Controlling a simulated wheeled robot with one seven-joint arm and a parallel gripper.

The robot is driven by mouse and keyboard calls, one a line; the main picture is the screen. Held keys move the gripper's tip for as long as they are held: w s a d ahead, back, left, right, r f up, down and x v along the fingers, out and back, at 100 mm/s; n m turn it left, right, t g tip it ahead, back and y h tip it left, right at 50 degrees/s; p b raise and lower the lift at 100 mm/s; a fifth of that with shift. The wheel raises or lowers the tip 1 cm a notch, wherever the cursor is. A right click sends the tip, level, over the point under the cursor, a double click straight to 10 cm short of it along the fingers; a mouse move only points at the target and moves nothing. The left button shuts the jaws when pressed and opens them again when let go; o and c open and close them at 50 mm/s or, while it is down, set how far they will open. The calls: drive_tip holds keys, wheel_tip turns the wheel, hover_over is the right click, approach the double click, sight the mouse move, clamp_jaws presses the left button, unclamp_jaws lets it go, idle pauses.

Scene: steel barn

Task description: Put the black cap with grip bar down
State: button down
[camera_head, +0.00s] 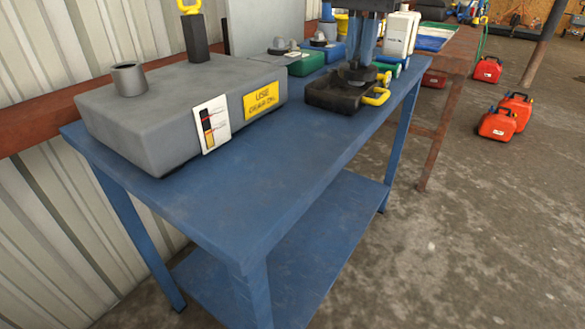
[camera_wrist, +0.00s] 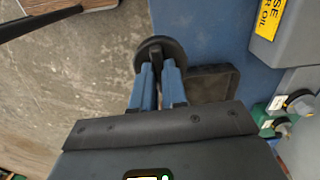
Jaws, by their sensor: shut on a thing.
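The black cap with grip bar (camera_wrist: 153,43) is a round dark disc at the fingertips in the wrist view. My gripper (camera_wrist: 158,78) has its two blue fingers closed on the cap's bar. In the head view my gripper (camera_head: 364,52) points down at the upper middle, with the dark cap (camera_head: 355,75) below it, in front of part of a black tray. The fingers hide part of the cap. I cannot tell whether the cap touches anything beneath it.
A grey tank (camera_head: 170,105) fills the table's left back. Bottles and containers stand behind. The table's near front is clear. Red cans (camera_head: 497,125) stand on the floor.

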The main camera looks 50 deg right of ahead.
drive_tip(key=shift+s+d+f, duration=0.1)
drive_tip(key=shift+s+f, duration=0.05)
drive_tip(key=shift+s, duration=0.25)
drive_tip(key=shift+a+f, duration=0.2)
drive_tip(key=shift+w+a+f, duration=1.25)
drive_tip(key=shift+a+f, duration=0.1)
drive_tip(key=shift+f, duration=0.4)
drive_tip(key=shift+w+a+f, duration=1.3)
drive_tip(key=shift+f, duration=0.5)
drive_tip(key=shift+w+a+f, duration=1.25)
drive_tip(key=shift+a+f, duration=0.1)
drive_tip(key=shift+f, duration=0.4)
drive_tip(key=shift+f, duration=0.2)
drive_tip(key=c, duration=1.2)
unclamp_jaws()
drive_tip(key=shift+r, duration=0.1)
drive_tip(key=shift+o, duration=0.2)
wheel_tip(320, 180, up, 12)
drive_tip(key=shift+r, duration=0.15)
